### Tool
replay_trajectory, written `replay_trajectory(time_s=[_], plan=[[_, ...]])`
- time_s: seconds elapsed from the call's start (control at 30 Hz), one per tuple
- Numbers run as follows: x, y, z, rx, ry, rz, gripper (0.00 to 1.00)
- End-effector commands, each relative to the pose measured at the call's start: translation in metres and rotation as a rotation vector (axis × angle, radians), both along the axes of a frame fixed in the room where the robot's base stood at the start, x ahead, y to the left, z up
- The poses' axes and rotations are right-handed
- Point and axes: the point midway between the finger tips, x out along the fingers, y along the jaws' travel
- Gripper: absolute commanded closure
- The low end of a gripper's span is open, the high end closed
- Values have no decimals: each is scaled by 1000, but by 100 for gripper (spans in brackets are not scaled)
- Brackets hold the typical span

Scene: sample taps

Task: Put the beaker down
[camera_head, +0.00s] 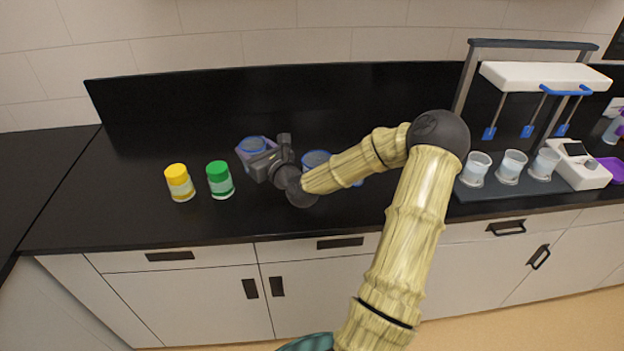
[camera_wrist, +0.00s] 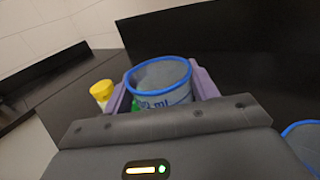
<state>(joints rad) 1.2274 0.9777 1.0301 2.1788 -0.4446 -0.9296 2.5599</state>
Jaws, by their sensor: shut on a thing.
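The beaker is clear with a blue rim and "ml" markings; it shows in the wrist view (camera_wrist: 165,84) between two purple fingers. In the head view the beaker (camera_head: 252,146) is at the left end of my arm, partly hidden by my gripper. My gripper (camera_wrist: 162,88) is shut on the beaker, which looks close to upright. In the head view my gripper (camera_head: 257,155) is over the black counter (camera_head: 130,215), right of the green-capped jar. The beaker's base is hidden, so I cannot tell whether it touches the counter.
A yellow-capped jar (camera_head: 180,183) and a green-capped jar (camera_head: 219,180) stand to the left. Another blue-rimmed vessel (camera_head: 316,159) is partly behind my arm. A rack with blue paddles (camera_head: 540,76) stands over several cups at right. The counter's left part is clear.

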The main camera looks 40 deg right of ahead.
Motion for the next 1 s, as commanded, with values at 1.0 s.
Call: replay_trajectory(time_s=[1.0], plan=[[-72,-163,73,0,-1,-273,64]])
